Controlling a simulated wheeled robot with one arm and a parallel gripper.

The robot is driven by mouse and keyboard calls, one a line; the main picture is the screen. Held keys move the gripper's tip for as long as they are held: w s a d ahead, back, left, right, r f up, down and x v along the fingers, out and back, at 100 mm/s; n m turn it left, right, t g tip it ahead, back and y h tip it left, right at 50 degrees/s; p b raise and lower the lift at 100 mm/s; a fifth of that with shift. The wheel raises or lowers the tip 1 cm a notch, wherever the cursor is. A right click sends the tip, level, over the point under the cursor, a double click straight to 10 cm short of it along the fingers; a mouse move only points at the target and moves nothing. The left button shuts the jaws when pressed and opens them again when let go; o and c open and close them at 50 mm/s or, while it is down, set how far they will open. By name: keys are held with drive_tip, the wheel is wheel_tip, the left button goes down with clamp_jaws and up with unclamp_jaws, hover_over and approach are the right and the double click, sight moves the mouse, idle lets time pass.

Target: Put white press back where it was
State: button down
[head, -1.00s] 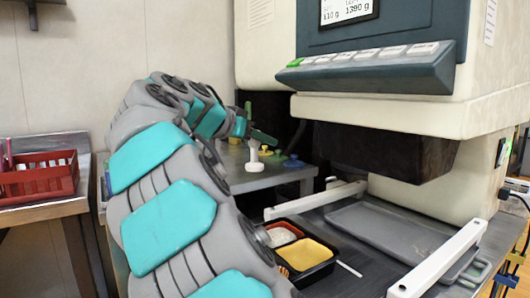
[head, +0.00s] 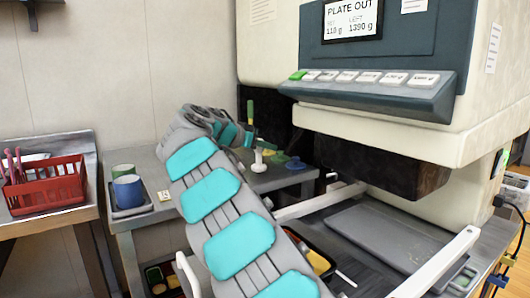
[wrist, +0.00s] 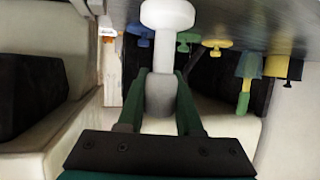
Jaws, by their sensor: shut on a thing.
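The white press (head: 258,160) is upright at the back table in the head view, its wide foot down. I cannot tell whether the foot touches the table top. In the wrist view the white press (wrist: 163,48) shows up close, foot toward the top of the picture. My gripper (wrist: 163,98) is shut on its rounded grey-white handle end, one dark green finger on each side. In the head view my gripper (head: 252,142) is small, at the far end of my arm.
The big machine (head: 385,120) rises close on the right. A blue cup (head: 127,190) and red basket (head: 45,184) are at left. My arm largely covers the food tray (head: 318,262).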

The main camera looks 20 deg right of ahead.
drive_tip(key=shift+f, duration=0.9)
drive_tip(key=shift+f, duration=0.1)
drive_tip(key=shift+f+b, duration=0.1)
drive_tip(key=shift+b, duration=0.2)
drive_tip(key=c, duration=0.6)
unclamp_jaws()
drive_tip(key=shift+o, duration=0.2)
drive_tip(key=shift+r+p, duration=0.3)
drive_tip(key=b+v, duration=0.1)
drive_tip(key=v, duration=1.1)
drive_tip(key=shift+f, duration=0.2)
drive_tip(key=shift+a, duration=0.1)
